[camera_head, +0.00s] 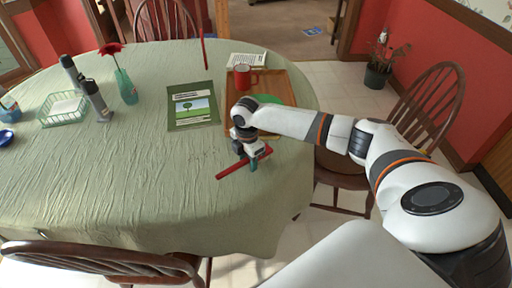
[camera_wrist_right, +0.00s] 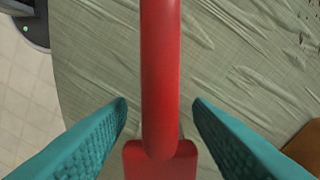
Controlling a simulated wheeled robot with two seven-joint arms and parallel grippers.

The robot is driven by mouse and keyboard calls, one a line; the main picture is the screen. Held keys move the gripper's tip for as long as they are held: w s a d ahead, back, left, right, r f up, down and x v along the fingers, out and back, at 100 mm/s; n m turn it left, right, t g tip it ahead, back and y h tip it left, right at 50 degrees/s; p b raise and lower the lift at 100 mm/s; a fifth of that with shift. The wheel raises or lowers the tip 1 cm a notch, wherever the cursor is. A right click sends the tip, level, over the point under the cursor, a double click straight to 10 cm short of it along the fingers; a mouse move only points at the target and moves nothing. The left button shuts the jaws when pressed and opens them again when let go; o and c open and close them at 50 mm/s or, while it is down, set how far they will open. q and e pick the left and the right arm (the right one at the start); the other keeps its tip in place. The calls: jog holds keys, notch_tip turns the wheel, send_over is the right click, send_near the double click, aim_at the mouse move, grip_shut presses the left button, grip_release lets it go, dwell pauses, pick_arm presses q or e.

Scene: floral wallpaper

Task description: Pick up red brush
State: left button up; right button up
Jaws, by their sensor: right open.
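A red brush (camera_head: 232,169) lies on the green tablecloth near the table's right front edge, under my right gripper (camera_head: 255,162). In the right wrist view the red brush (camera_wrist_right: 160,75) runs up the middle, with a long handle and a wider part at the bottom. My right gripper's two teal fingers (camera_wrist_right: 160,115) are open, one on each side of the brush, with a gap on both sides. Part of the brush is hidden behind the gripper in the head view. My left gripper is not in view.
A wooden tray (camera_head: 279,82) with a red mug (camera_head: 243,77) stands just behind my right arm. A green book (camera_head: 193,106) lies left of it. A teal vase (camera_head: 126,87) and a wire basket (camera_head: 62,109) stand further left. The front left of the table is clear. Chairs surround it.

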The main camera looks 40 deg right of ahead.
grip_shut()
dwell(0.3)
notch_tip(320, 180, up, 10)
jog(key=shift+r, duration=0.1)
dwell(0.3)
